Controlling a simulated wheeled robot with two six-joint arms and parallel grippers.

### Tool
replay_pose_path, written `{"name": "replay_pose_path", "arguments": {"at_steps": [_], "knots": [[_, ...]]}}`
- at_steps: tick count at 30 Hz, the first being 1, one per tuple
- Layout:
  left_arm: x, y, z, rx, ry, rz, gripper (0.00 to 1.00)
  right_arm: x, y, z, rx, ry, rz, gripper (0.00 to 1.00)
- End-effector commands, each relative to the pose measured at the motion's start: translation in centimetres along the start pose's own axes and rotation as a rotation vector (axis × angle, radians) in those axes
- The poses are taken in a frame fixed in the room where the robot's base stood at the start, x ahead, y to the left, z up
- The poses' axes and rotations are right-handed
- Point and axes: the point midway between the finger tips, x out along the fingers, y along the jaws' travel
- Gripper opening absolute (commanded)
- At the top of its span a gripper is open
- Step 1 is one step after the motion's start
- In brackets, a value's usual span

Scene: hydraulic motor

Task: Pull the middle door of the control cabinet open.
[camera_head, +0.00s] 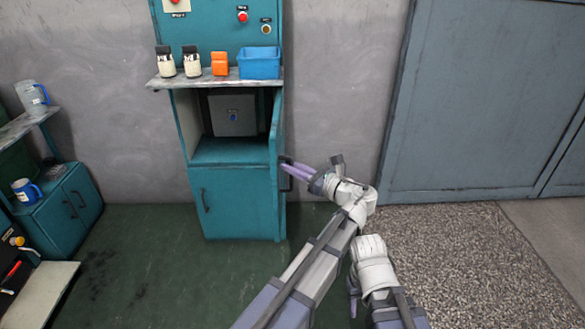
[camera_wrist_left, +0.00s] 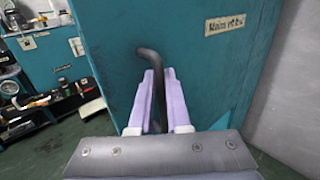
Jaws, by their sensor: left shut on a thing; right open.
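The teal control cabinet (camera_head: 228,205) stands against the grey wall. Its middle compartment is open to view, with a grey box inside. The middle door (camera_head: 276,125) stands swung out on the right side, seen nearly edge-on; in the left wrist view its labelled teal face (camera_wrist_left: 200,75) fills the middle. My left gripper (camera_head: 288,167) is at the door's right side, its purple fingers shut on the dark bent door handle (camera_wrist_left: 149,58). My right gripper (camera_head: 353,294) is open, low and apart from the cabinet; its fingers are partly hidden by its wrist.
Two jars, an orange item (camera_head: 219,64) and a blue bin (camera_head: 258,63) stand on the cabinet's ledge. The lower door (camera_head: 232,200) is shut. A small teal cupboard (camera_head: 75,205) with a blue mug stands at left. Floor in front is clear.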

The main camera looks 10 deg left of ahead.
Motion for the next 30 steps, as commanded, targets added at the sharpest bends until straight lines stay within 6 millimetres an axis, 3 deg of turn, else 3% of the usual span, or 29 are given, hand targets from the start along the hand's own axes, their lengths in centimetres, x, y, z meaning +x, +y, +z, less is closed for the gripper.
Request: {"name": "replay_pose_path", "arguments": {"at_steps": [10, 11, 18, 30], "knots": [[0.23, -0.57, -0.16, 0.000, 0.005, -0.010, 0.00, 0.04, -0.01, 0.00, 0.000, 0.000, 0.000, 0.50], [0.23, -0.55, -0.16, 0.000, 0.005, -0.010, 0.18, 0.04, -0.01, 0.00, 0.000, 0.000, 0.000, 0.50], [0.14, -0.33, -0.14, 0.000, 0.004, -0.008, 0.45, 0.04, -0.01, 0.00, 0.000, 0.000, 0.000, 0.50], [0.10, -0.09, -0.09, 0.000, 0.003, -0.007, 0.45, 0.03, 0.00, 0.01, 0.000, 0.000, 0.000, 0.50]]}}
